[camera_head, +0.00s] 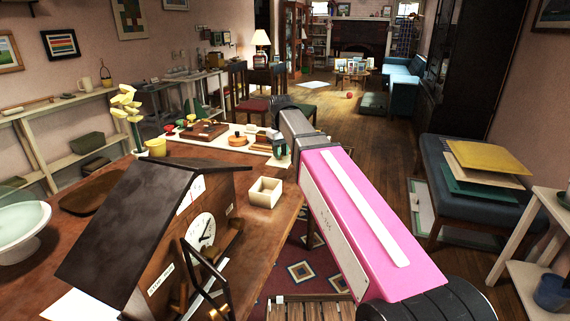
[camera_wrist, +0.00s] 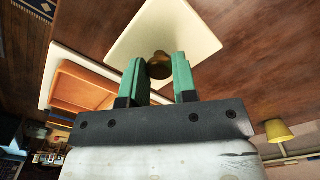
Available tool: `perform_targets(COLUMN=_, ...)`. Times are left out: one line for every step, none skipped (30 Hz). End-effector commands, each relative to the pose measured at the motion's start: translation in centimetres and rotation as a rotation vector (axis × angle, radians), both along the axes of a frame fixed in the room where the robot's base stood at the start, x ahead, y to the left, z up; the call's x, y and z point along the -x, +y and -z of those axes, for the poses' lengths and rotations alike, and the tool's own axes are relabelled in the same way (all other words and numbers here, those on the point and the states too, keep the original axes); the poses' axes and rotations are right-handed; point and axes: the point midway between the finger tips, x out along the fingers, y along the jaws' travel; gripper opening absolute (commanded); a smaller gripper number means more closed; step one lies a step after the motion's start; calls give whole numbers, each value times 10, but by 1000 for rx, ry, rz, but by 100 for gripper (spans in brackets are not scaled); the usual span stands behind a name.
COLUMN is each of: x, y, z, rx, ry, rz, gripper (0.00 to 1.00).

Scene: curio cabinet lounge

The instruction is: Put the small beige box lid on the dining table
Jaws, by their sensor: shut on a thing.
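The small beige box lid (camera_wrist: 168,28) is a flat cream square with a round brown knob (camera_wrist: 160,62). In the wrist view, the green fingers of my gripper (camera_wrist: 159,80) are shut on the knob from both sides. In the head view, my gripper (camera_head: 279,146) is over the far right end of the wooden dining table (camera_head: 262,226), and a pale part of the lid (camera_head: 280,161) shows below it. I cannot tell whether the lid touches the table. An open beige box (camera_head: 265,192) stands near the table's right edge.
A dark-roofed clock house (camera_head: 150,220) fills the near table. Several small wooden items lie at the table's far end. Bare tabletop shows between the clock house and the box.

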Motion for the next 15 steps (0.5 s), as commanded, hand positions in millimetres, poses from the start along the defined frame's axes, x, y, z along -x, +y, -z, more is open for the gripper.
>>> perform_targets(x=-7, y=-7, z=5, rx=1, ry=1, rz=3, gripper=3)
perform_targets(x=-9, y=-10, z=8, rx=1, ry=1, rz=2, gripper=3)
perform_targets(x=-12, y=-13, z=11, rx=1, ry=1, rz=1, gripper=3)
perform_targets(x=-14, y=-16, z=13, rx=1, ry=1, rz=1, gripper=3)
perform_targets(x=-15, y=-18, z=14, rx=1, ry=1, rz=1, gripper=3)
perform_targets(x=-17, y=-20, z=15, rx=1, ry=1, rz=1, gripper=3)
perform_targets(x=-17, y=-21, z=16, rx=0, ry=0, rz=1, gripper=3)
perform_targets(x=-18, y=-21, z=17, rx=0, ry=0, rz=1, gripper=3)
perform_targets(x=-18, y=-22, z=18, rx=0, ry=0, rz=0, gripper=3)
perform_targets(x=-18, y=-22, z=19, rx=0, ry=0, rz=0, gripper=3)
perform_targets(x=-18, y=-22, z=21, rx=0, ry=0, rz=0, gripper=3)
perform_targets(x=-18, y=-22, z=24, rx=0, ry=0, rz=0, gripper=3)
perform_targets(x=-17, y=-22, z=27, rx=1, ry=1, rz=0, gripper=3)
perform_targets(x=-17, y=-22, z=31, rx=1, ry=1, rz=0, gripper=3)
perform_targets(x=-17, y=-22, z=36, rx=0, ry=2, rz=0, gripper=3)
